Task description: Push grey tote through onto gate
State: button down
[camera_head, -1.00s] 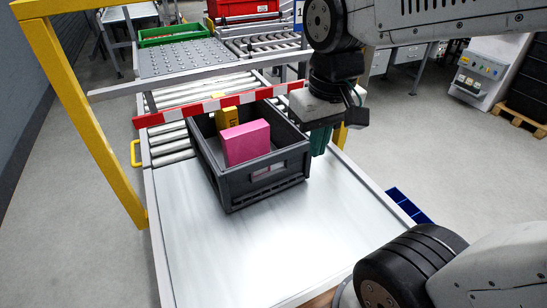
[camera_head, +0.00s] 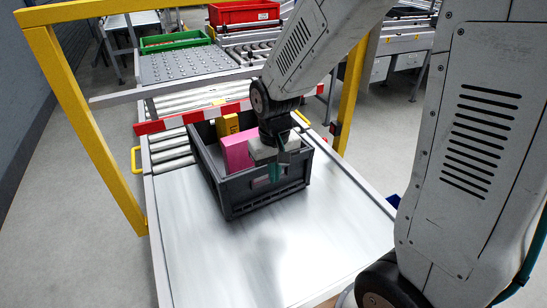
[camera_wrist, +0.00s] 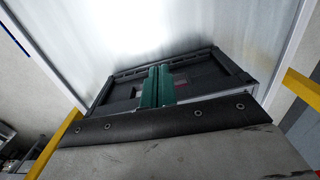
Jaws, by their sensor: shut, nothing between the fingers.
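The dark grey tote (camera_head: 240,200) stands on the pale smooth table top, its far end at the red-and-white striped bar (camera_head: 160,124). It holds a pink box (camera_head: 235,150) and a yellow box (camera_head: 228,124). The yellow gate frame (camera_head: 85,120) spans the rollers (camera_head: 170,148) behind it. My gripper (camera_head: 275,171) points down at the tote's near wall, right of its middle; its green fingers are shut and empty. In the wrist view the green fingers (camera_wrist: 157,86) overlap the tote wall (camera_wrist: 205,80); I cannot tell whether they touch it.
Beyond the bar are a studded transfer plate (camera_head: 185,65), a green tray (camera_head: 173,42) and a red crate (camera_head: 243,12). A yellow handle (camera_head: 135,158) sticks out at the table's left side. The table top in front of the tote (camera_head: 230,265) is clear.

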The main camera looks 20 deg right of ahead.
jog(key=shift+w+f, duration=0.7)
jog(key=shift+w, duration=0.3)
jog(key=shift+w+f, duration=0.7)
jog(key=shift+w, duration=0.3)
jog(key=w, duration=1.2)
jog(key=shift+s, duration=0.15)
